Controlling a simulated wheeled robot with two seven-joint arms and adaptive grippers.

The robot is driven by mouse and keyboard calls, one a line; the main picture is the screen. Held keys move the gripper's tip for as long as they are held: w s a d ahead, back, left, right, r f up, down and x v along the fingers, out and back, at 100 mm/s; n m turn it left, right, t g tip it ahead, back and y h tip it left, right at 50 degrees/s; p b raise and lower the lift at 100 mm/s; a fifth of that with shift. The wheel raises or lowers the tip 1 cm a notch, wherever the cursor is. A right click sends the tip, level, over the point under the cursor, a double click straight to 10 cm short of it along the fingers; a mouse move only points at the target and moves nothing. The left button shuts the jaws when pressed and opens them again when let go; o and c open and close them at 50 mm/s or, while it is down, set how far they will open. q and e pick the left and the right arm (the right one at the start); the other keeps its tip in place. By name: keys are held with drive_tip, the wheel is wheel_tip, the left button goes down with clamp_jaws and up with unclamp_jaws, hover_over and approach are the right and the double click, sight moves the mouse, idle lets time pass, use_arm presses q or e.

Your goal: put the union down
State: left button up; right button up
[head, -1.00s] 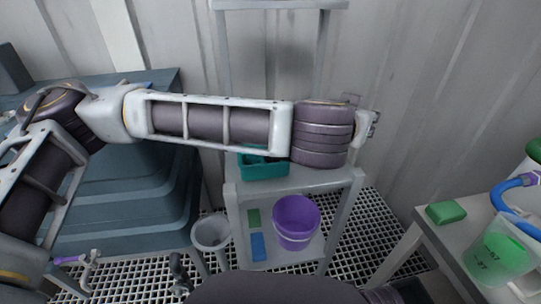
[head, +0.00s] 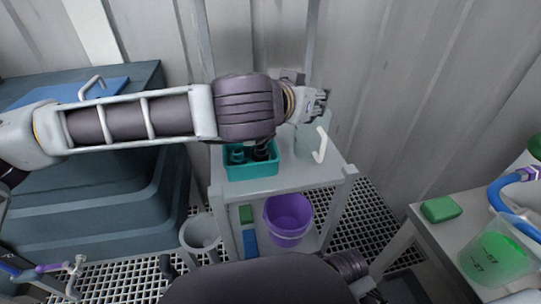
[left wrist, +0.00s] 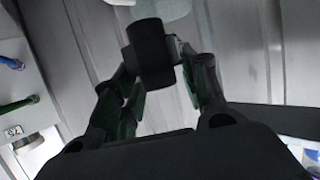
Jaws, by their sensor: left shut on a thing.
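The union is a short, dark cylindrical fitting (left wrist: 150,55), held between the fingertips of my left gripper in the left wrist view. My left gripper (head: 319,104) is shut on it. In the head view this gripper is above the right part of the grey rack's upper shelf (head: 285,187), and I cannot make out the union there. A teal bin (head: 252,171) with dark fittings inside stands on that shelf, left of the gripper and partly under my left arm. My right gripper is not in view.
A clear jug with a white handle (head: 321,146) stands on the shelf just below my left gripper. A purple bucket (head: 288,220) is on the lower shelf. At right, a bench holds a green block (head: 440,209) and a beaker of green liquid (head: 497,254).

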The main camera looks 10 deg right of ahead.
use_arm(q)
drive_tip(key=shift+s+d+r+m+g+h, duration=0.15)
drive_tip(key=shift+s+d+m+g+h, duration=0.25)
drive_tip(key=shift+m+g+h, duration=0.2)
drive_tip(key=shift+s+d+r+m+g+h, duration=0.3)
drive_tip(key=shift+m+g+h, duration=0.2)
drive_tip(key=shift+m+g, duration=0.25)
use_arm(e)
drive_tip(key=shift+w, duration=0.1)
use_arm(q)
wheel_tip(320, 180, down, 14)
drive_tip(key=b, duration=0.3)
drive_tip(key=shift+f+b, duration=0.1)
drive_tip(key=shift+b, duration=0.2)
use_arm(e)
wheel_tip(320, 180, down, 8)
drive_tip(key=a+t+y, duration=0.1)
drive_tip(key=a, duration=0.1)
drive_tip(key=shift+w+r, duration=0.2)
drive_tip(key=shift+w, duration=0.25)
use_arm(q)
drive_tip(key=shift+f, duration=0.1)
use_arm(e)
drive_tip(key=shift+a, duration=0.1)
